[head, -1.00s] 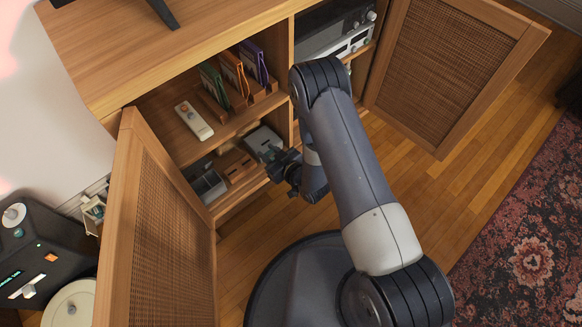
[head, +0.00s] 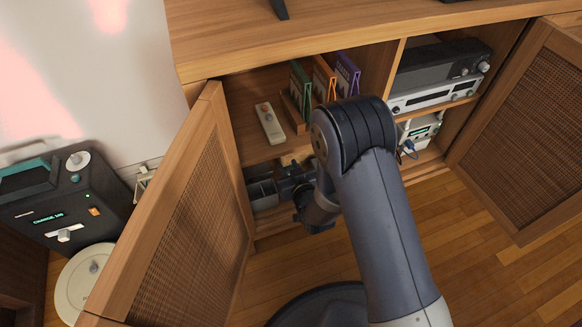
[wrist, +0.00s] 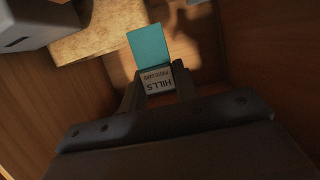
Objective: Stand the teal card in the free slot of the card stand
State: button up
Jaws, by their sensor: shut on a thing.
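The teal card (wrist: 148,44) shows in the wrist view with a pale label reading HILLS, and its lower part sits between my fingers. My gripper (wrist: 158,88) is shut on it. In the head view my gripper (head: 284,180) is at the lower shelf of the left cabinet bay, and I cannot make out the card there. The wooden card stand (head: 292,113) is on the shelf above, holding a green card (head: 300,84), an orange card (head: 323,78) and a purple card (head: 347,73). My arm hides part of the stand, and I cannot make out its free slot.
A pale remote (head: 269,123) lies left of the stand. A grey divided tray (head: 262,192) is on the lower shelf beside my gripper. The left door (head: 185,205) stands open close to my arm; the right door (head: 525,130) is open too. Electronics (head: 435,95) fill the right bay.

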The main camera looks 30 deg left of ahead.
jog(key=shift+f+b, duration=0.95)
jog(key=shift+f, duration=1.4)
jog(key=shift+r, duration=0.1)
jog(key=shift+f, duration=1.75)
jog(key=o, duration=1)
jog(key=shift+d, duration=0.15)
jog(key=shift+v, duration=2.95)
